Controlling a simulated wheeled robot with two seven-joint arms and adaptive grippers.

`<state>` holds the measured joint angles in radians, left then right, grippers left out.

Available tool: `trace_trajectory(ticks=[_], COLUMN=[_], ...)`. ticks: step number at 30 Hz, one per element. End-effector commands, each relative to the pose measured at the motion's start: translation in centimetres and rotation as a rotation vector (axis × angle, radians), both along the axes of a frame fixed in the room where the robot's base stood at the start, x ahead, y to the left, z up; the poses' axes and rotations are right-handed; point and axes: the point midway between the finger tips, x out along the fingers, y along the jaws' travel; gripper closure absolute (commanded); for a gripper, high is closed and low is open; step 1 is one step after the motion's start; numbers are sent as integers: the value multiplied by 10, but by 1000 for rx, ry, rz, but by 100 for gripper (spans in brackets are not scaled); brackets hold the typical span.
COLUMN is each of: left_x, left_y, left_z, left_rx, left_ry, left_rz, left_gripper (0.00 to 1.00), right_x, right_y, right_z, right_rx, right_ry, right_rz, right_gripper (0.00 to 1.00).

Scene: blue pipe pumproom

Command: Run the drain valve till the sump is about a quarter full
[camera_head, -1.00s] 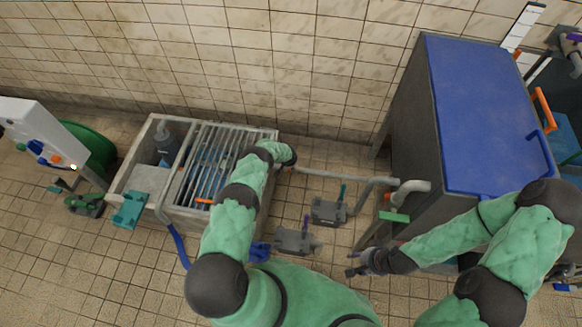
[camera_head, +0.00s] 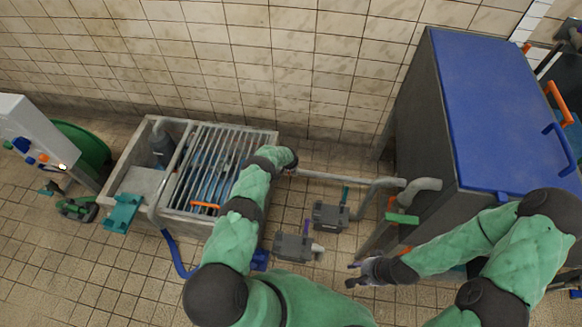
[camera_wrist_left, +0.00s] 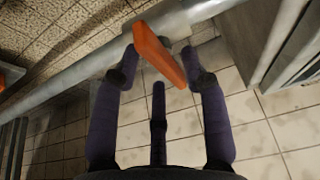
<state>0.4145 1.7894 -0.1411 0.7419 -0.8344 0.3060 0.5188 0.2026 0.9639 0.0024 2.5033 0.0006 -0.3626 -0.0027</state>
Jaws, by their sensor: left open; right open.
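An orange valve lever (camera_wrist_left: 160,54) sits on a grey pipe (camera_wrist_left: 85,72) in the left wrist view. My left gripper (camera_wrist_left: 160,62) is open, with its fingertips on either side of the lever; contact cannot be told. In the head view my own wrist hides the lever and the left fingers at the end of the grey pipe (camera_head: 345,177). Blue shows between the bars, but the water level cannot be read. My right gripper (camera_head: 354,274) is open and empty above the floor.
A grey tank (camera_head: 425,130) with a blue lid (camera_head: 500,110) stands at right. A green handle (camera_head: 400,218) is near its pipe. Two grey pump-like units (camera_head: 330,215) sit on the floor between sump and tank. A white panel (camera_head: 35,135) stands at far left.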

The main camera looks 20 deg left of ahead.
Motion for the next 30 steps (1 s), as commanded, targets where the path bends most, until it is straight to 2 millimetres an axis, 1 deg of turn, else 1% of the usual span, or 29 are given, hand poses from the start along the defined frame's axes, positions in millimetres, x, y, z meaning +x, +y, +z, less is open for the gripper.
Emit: trace_trajectory(ticks=[5, 8, 9, 10, 21, 26, 30], left_x=[0, 0, 0, 0, 0, 1, 2], left_y=[0, 0, 0, 0, -1, -3, -4], left_z=[0, 0, 0, 0, 0, 1, 0], left_rx=[0, 0, 0, 0, 0, 0, 1], left_ry=[0, 0, 0, 0, 1, -1, -1], left_rz=[0, 0, 0, 0, 27, 102, 199], left_gripper=[56, 82, 93, 100, 100, 100, 100], right_x=[0, 0, 0, 0, 0, 0, 0], right_y=[0, 0, 0, 0, 0, 0, 0], right_z=[0, 0, 0, 0, 3, 9, 11], right_rx=[0, 0, 0, 0, 0, 0, 0], right_ry=[0, 0, 0, 0, 0, 0, 0], right_rz=[0, 0, 0, 0, 0, 0, 0], right_gripper=[56, 56, 56, 56, 56, 56, 56])
